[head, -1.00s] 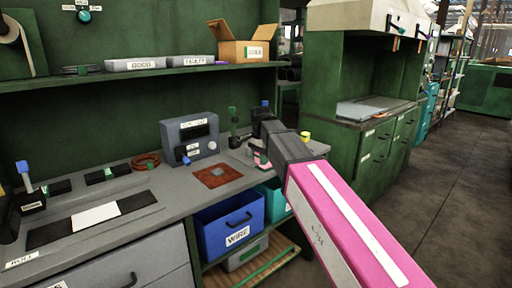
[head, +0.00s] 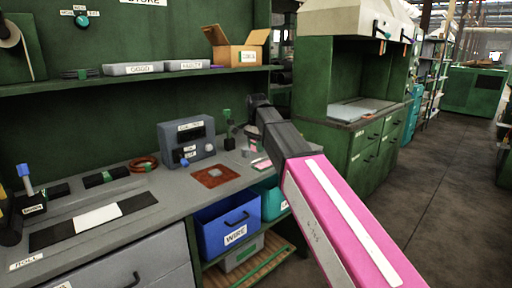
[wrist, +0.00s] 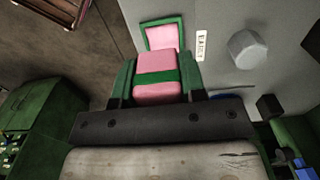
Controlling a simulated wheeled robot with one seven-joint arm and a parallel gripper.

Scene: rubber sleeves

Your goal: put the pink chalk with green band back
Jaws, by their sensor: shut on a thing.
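The pink chalk with a green band (wrist: 156,92) is held between the green fingers of my gripper (wrist: 157,78), which is shut on it in the wrist view. Just beyond the chalk lies a pink pad with a green border (wrist: 166,35) on the grey bench top. In the picture the chalk overlaps its near edge; I cannot tell the height between them. In the head view my gripper (head: 258,103) is over the right end of the bench, and its fingers and the chalk cannot be made out. A pink patch (head: 262,163) shows on the bench below it.
A small label (wrist: 201,46) and a grey cylinder (wrist: 247,48) are right of the pad. In the head view, a grey control box (head: 186,143) and a brown mat (head: 215,176) are on the bench to the left. A shelf (head: 150,77) runs above.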

